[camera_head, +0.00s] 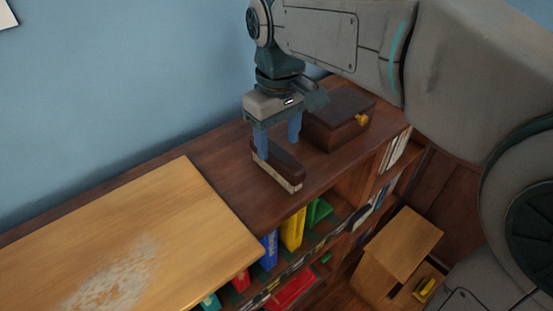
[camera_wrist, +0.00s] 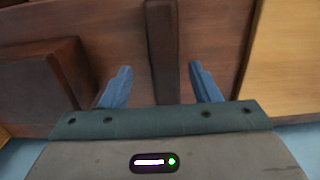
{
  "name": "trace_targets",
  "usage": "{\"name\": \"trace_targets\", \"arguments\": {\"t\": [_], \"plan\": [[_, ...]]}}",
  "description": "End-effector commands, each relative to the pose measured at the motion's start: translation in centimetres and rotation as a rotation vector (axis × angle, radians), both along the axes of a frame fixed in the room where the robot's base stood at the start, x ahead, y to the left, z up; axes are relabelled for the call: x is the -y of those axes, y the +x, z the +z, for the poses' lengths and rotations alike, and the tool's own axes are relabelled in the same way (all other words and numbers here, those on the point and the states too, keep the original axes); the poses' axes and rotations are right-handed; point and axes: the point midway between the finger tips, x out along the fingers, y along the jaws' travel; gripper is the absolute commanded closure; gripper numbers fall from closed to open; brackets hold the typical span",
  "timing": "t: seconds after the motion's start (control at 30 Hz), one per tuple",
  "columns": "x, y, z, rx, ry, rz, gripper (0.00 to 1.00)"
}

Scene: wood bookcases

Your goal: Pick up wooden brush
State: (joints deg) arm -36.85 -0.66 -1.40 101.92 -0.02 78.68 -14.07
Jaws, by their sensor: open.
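The wooden brush (camera_head: 279,164) lies on top of the dark wood bookcase, with a dark brown back and a pale bristle strip along its lower side. My gripper (camera_head: 277,146) points down over the brush's far end, its two blue fingers apart. In the wrist view the brush (camera_wrist: 162,45) shows as a dark bar running between the open fingers of my gripper (camera_wrist: 160,84), with a gap on each side. I cannot tell exactly how far the fingertips are above the bookcase top.
A dark wooden box (camera_head: 338,122) with a yellow knob stands close to the right of my gripper. A lighter wood top (camera_head: 130,240) is at left. The blue wall (camera_head: 110,70) is behind. Colored books (camera_head: 292,230) fill the shelf below. A small wooden cabinet (camera_head: 405,245) stands lower right.

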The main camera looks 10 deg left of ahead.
Motion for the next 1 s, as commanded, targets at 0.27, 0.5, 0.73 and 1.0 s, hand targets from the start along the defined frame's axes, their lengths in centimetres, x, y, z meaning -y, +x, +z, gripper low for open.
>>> {"name": "trace_targets", "arguments": {"t": [0.27, 0.5, 0.73, 1.0], "plan": [[-0.2, -0.6, -3.6, -0.004, -0.003, 0.001, 0.44], [-0.2, -0.5, -5.0, -0.001, -0.001, 0.000, 0.44], [-0.2, -0.5, -4.9, -0.001, -0.001, 0.000, 0.69], [-0.2, -0.5, -4.9, 0.000, 0.000, 0.000, 0.94]]}}
